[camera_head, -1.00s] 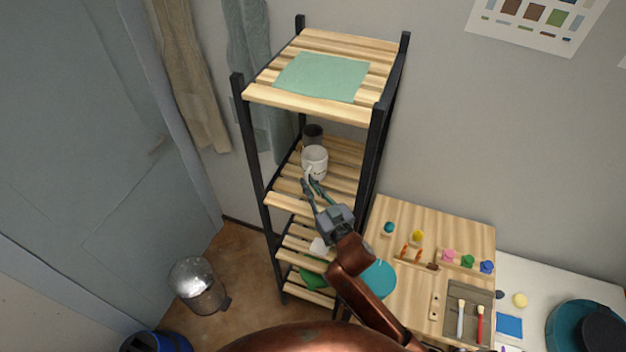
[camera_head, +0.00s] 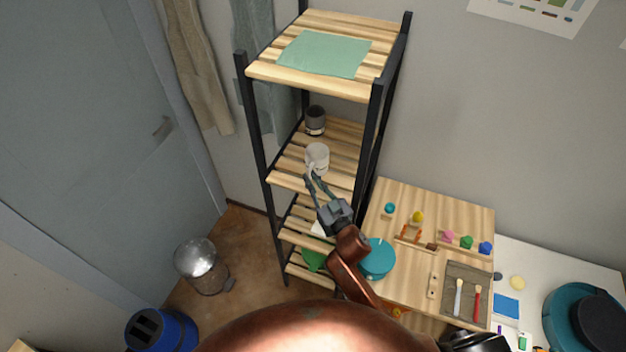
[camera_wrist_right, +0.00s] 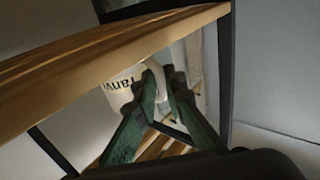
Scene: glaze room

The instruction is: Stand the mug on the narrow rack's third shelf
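The narrow rack (camera_head: 246,120) has black posts and slatted wooden shelves. The white mug (camera_head: 318,153) is upright at the shelf below the top one, near its front edge. Dark lettering shows on it in the right wrist view (camera_wrist_right: 122,84). My right gripper (camera_head: 313,178) reaches in from the front, its two fingers closed about the mug's handle. In the right wrist view the fingers (camera_wrist_right: 163,88) meet the handle side. Whether the mug's base touches the slats is hidden. My left gripper is not in view.
A dark cup (camera_head: 315,121) stands behind the mug on the same shelf. A green cloth (camera_head: 325,54) lies on the top shelf, above the mug. A blue bin (camera_head: 175,330) stands on the floor.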

